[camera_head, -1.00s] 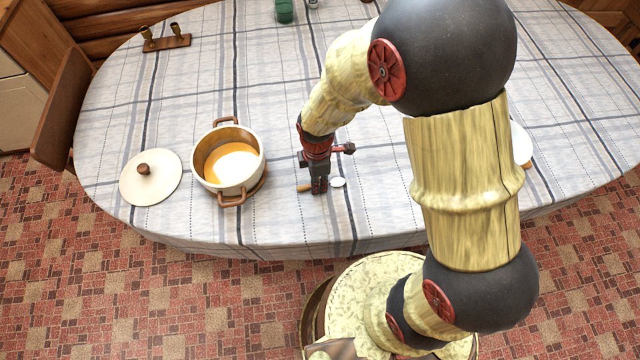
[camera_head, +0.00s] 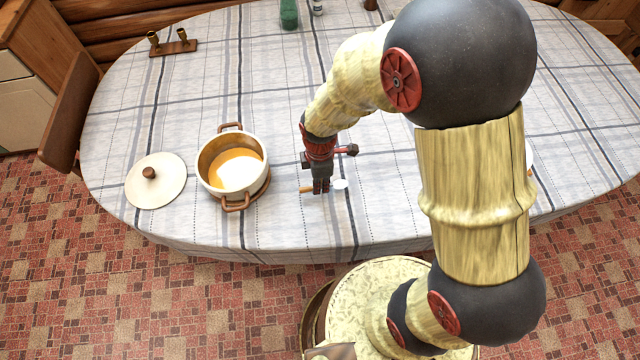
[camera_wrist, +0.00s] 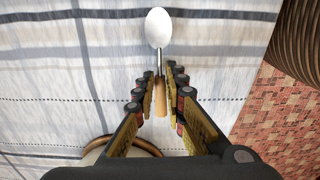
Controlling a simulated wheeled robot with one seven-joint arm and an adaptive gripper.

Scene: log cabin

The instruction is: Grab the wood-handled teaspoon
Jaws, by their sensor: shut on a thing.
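The teaspoon has a white-looking bowl and a light wood handle. In the wrist view the teaspoon (camera_wrist: 158,30) points away from me, its bowl beyond the fingertips and its handle between the fingers. My gripper (camera_wrist: 161,85) is shut on it near where the metal neck meets the wood. In the head view my gripper (camera_head: 321,187) points down at the near side of the table. The spoon's bowl (camera_head: 341,184) shows to its right and the wooden handle to its left. Whether the spoon touches the cloth is hard to tell.
A pot (camera_head: 232,165) with orange and white contents stands left of my gripper on the checked tablecloth (camera_head: 200,80). Its lid (camera_head: 156,181) lies farther left. A small candle holder (camera_head: 173,45) and a green item (camera_head: 289,14) are at the back.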

